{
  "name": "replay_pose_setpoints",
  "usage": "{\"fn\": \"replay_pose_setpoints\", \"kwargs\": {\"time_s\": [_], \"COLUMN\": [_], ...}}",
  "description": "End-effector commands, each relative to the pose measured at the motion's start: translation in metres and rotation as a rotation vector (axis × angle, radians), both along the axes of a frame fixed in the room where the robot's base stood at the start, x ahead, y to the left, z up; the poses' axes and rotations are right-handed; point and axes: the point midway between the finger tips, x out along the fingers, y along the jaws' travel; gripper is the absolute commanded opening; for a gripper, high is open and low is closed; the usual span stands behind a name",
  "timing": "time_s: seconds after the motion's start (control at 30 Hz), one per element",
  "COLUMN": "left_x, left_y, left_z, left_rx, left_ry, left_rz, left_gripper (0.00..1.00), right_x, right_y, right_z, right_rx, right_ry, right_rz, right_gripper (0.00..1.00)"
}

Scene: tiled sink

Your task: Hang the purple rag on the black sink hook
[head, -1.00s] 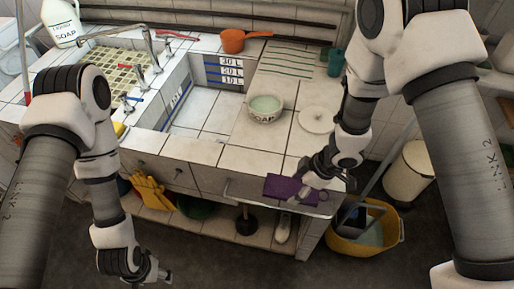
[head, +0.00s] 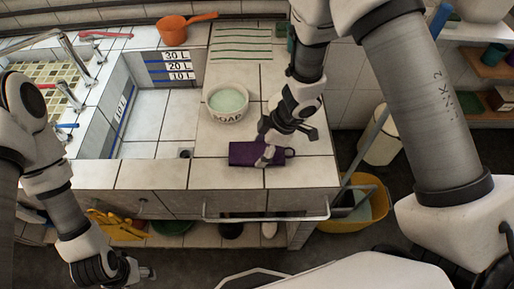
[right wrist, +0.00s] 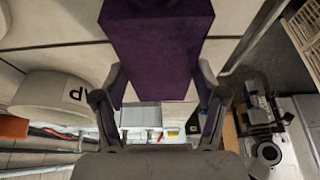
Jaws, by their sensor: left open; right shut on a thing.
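The purple rag (head: 245,153) is in my right gripper (head: 268,155), above the front right of the tiled counter, near the soap bowl. A loop shows at the rag's right end. In the right wrist view the rag (right wrist: 157,45) hangs across the top middle, between the fingers of my right gripper (right wrist: 158,95). I cannot tell whether it touches the tiles. My left gripper (head: 145,272) is open and empty, low in front of the cabinet. I cannot make out the black sink hook for certain in either view.
A white soap bowl (head: 228,101) stands behind the rag. A white rail (head: 265,218) runs along the counter front. The empty basin (head: 150,120) lies to the left, with an orange pan (head: 173,30) behind it. A yellow bucket (head: 365,205) stands on the floor at right.

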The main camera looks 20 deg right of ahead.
Motion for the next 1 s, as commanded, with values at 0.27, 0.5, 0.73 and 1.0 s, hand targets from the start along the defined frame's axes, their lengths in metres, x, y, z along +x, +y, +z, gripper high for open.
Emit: {"fn": "replay_pose_setpoints", "kwargs": {"time_s": [0.27,0.5,0.73,1.0], "left_x": [-0.001,0.0,0.0,0.0], "left_y": [0.0,0.0,0.0,0.0], "left_z": [-0.012,-0.014,-0.014,-0.026], "left_rx": [0.0,0.0,0.0,0.0], "left_ry": [0.001,0.001,0.001,0.001], "left_rz": [0.0,0.0,0.0,0.0], "left_gripper": [0.63,0.63,0.63,0.63], "right_x": [0.001,0.001,0.001,0.002], "right_y": [-0.002,-0.002,-0.001,-0.001], "right_z": [-0.015,-0.02,-0.019,-0.023], "right_rx": [0.0,0.0,0.001,0.0], "right_ry": [0.0,0.001,0.0,-0.003], "right_rz": [0.004,0.004,0.003,0.003], "right_gripper": [0.26,0.79,0.97,0.97]}}
